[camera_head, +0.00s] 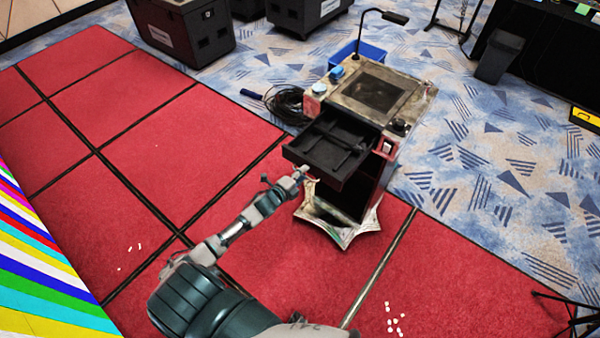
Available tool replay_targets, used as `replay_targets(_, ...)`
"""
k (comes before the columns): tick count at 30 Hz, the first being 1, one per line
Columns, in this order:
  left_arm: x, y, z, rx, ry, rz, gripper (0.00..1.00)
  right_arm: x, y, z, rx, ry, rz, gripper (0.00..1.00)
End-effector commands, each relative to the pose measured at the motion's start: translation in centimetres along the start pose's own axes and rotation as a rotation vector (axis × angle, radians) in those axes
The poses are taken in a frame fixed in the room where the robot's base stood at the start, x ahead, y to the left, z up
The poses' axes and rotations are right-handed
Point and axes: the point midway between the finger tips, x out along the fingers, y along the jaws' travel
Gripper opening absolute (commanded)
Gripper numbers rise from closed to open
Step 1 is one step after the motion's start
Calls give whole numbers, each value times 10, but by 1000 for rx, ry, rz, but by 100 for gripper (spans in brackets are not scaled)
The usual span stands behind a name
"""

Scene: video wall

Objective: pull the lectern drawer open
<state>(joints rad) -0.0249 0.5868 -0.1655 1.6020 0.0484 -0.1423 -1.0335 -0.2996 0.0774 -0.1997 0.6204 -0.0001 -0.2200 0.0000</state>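The lectern (372,92) stands upright near the right edge of the red platform. Its dark drawer (330,142) sticks out from the front, toward the left, and its empty-looking inside shows. My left arm reaches up from the bottom. My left gripper (300,173) is at the drawer's lower front edge, close to or touching it. The gripper is too small here to tell whether its fingers are open or shut, or whether they hold the drawer's front. My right gripper is not in view.
Coiled black cable (287,104) lies behind the drawer. A blue bin (358,52) stands behind the lectern. Black cases (180,30) stand at the back. The red platform (160,130) is mostly clear to the left, with small white scraps (393,320) at the bottom right.

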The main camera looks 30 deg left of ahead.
Motion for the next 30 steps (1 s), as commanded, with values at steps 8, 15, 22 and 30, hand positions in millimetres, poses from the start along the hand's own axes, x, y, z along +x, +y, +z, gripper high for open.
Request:
replay_targets(8,-2,-1,6,0,-3,-4,35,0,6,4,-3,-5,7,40)
replay_targets(15,-37,1,5,1,-2,0,35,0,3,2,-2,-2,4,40)
replay_targets(22,-87,1,2,1,-1,1,35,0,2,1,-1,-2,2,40)
replay_targets(30,-116,-1,0,2,-2,-1,35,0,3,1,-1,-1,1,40)
